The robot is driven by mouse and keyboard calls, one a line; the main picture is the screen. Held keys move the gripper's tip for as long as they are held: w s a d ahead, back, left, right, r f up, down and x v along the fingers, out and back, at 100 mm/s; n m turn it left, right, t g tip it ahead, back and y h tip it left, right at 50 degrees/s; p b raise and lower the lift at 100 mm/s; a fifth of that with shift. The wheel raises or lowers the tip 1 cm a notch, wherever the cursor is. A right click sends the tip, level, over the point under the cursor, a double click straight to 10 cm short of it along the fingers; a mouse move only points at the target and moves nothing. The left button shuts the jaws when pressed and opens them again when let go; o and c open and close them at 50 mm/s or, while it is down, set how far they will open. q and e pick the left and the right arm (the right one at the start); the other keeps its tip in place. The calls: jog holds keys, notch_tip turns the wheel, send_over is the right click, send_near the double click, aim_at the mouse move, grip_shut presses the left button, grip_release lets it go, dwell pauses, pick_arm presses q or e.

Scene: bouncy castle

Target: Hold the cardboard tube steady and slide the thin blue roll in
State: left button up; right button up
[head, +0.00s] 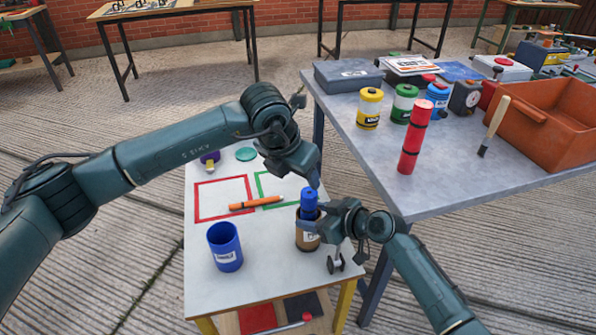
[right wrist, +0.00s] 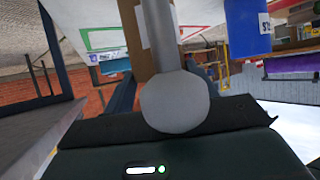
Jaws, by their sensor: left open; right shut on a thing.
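The cardboard tube (head: 305,243) stands on the small white table, brown with a white label. It also shows in the right wrist view (right wrist: 138,48), partly hidden by a grey part in front. The thin blue roll (head: 309,199) stands upright in the tube's mouth, its upper part sticking out above the rim. How deep it sits is hidden. My left gripper (head: 314,180) is open just above the roll's top; I cannot tell if it touches. My right gripper (head: 326,230) is shut on the tube from the right side.
A wide blue cup (head: 225,248) stands left of the tube. An orange marker (head: 256,202) lies behind it across red and green outlines. A purple roll (head: 210,157) and teal disc (head: 246,154) sit farther back. The grey table (head: 455,185) at right holds jars, a red cylinder (head: 415,137) and an orange bin (head: 550,130).

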jog(key=o, duration=1.4)
